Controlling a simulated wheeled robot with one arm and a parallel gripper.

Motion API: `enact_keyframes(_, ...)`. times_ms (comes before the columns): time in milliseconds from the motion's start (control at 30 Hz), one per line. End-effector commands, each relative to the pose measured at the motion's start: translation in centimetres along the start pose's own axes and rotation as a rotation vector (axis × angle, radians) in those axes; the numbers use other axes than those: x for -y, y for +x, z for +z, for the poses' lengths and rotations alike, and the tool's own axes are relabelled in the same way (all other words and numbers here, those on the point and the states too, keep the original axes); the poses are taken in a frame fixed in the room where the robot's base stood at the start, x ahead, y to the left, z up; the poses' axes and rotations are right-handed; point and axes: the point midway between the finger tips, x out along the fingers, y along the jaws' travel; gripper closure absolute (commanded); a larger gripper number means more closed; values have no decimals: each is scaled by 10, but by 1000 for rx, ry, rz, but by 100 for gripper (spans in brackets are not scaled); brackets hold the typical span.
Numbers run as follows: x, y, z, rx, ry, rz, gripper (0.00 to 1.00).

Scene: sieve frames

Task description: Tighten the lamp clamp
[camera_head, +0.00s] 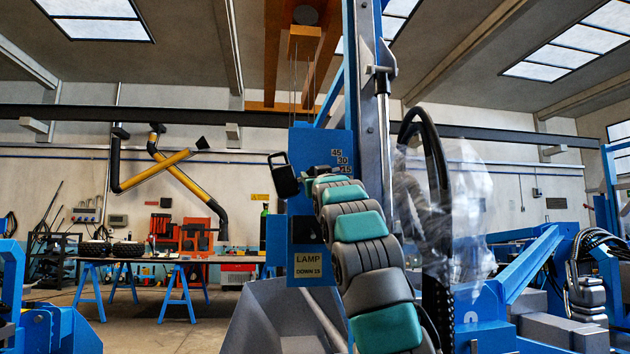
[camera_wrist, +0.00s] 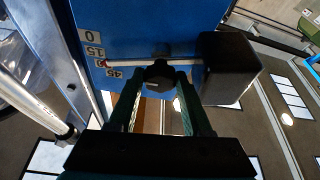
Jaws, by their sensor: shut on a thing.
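A black box-shaped lamp (camera_head: 285,175) sits at the left edge of a blue panel (camera_head: 318,146); it shows at the right in the wrist view (camera_wrist: 228,68). A thin pale rod (camera_wrist: 135,62) runs from the lamp across the panel, its red tip (camera_wrist: 103,63) at a partly covered mark between 15 and 45. The black clamp knob (camera_wrist: 158,72) is in front of the rod. My gripper (camera_wrist: 160,86) is shut on the knob, one finger on each side. In the head view my gripper (camera_head: 321,173) is small at the panel, the knob hard to make out.
A sign (camera_head: 308,265) reading "LAMP DOWN 15" hangs below the panel. A steel column with a cylinder (camera_head: 383,110) stands right of the panel. A black hose (camera_head: 432,150) and clear plastic sheeting (camera_head: 468,215) are further right. A grey bin (camera_head: 270,315) is below.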

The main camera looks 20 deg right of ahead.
Motion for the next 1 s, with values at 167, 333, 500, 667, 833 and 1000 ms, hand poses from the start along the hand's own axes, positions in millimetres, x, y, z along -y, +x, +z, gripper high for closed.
enact_keyframes(167, 0, 0, 1, 2, 1, -1, 100)
enact_keyframes(333, 0, 0, 0, 2, 1, -1, 38)
enact_keyframes(500, 0, 0, 0, 2, 0, -1, 38)
enact_keyframes(667, 0, -2, 1, 1, 0, -1, 38)
enact_keyframes(833, 1, -13, 2, 0, -1, -2, 38)
enact_keyframes(1000, 0, -30, 4, 0, 1, -2, 38)
